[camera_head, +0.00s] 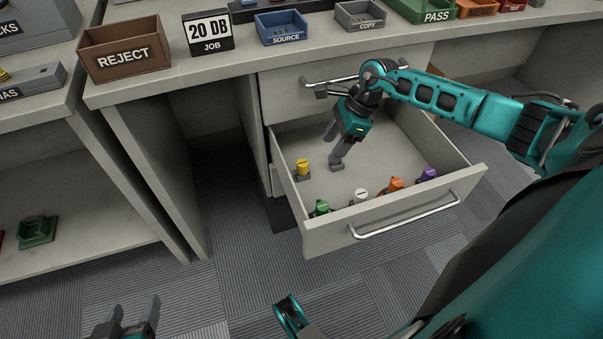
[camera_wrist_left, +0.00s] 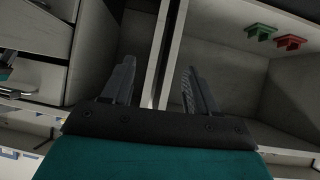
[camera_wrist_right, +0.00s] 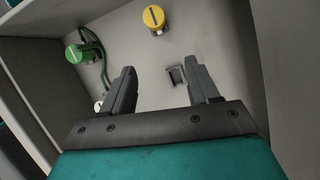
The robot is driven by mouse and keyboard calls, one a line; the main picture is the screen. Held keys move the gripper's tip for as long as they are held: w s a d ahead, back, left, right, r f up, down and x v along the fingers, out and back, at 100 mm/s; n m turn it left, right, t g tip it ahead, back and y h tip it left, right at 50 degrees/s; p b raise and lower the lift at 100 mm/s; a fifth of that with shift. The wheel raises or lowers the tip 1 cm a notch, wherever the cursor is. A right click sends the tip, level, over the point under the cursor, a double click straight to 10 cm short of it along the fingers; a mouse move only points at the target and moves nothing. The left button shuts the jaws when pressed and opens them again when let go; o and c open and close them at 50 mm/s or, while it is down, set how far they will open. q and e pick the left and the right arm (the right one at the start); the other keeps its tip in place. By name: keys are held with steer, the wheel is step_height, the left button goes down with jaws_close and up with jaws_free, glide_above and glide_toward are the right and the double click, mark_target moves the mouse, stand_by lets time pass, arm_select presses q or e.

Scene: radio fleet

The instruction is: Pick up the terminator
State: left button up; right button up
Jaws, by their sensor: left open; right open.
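An open drawer (camera_head: 330,238) holds several small parts with coloured caps: yellow (camera_head: 302,168), green (camera_head: 321,207), white (camera_head: 360,196), orange (camera_head: 391,186) and purple (camera_head: 426,175). I cannot tell which is the terminator. My right gripper (camera_head: 333,147) is open and empty inside the drawer, right of the yellow part. In the right wrist view, the yellow part (camera_wrist_right: 154,19) lies beyond the fingers, the green part (camera_wrist_right: 82,53) with a green cord is left, and a small grey square piece (camera_wrist_right: 177,75) shows between the fingers. My left gripper (camera_head: 135,318) is open and empty, low over the floor.
The bench top above the drawer holds a brown REJECT bin (camera_head: 124,52), a 20 DB job card (camera_head: 208,32), a blue SOURCE bin (camera_head: 282,27), a grey COPY bin (camera_head: 360,15) and a green PASS bin (camera_head: 424,8). The drawer walls surround my right gripper. A green tray (camera_head: 38,231) sits on a low left shelf.

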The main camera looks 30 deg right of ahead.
mark_target(302, 163)
steer(key=w+a+f, duration=0.1)
steer(key=a, duration=0.1)
steer(key=w+a+f+b, duration=0.1)
steer(key=a+f, duration=0.1)
steer(key=w+a+f+b, duration=0.1)
steer(key=a, duration=0.1)
steer(key=shift+a+f, duration=0.25)
steer(key=shift+f, duration=0.1)
steer(key=shift+c, duration=0.2)
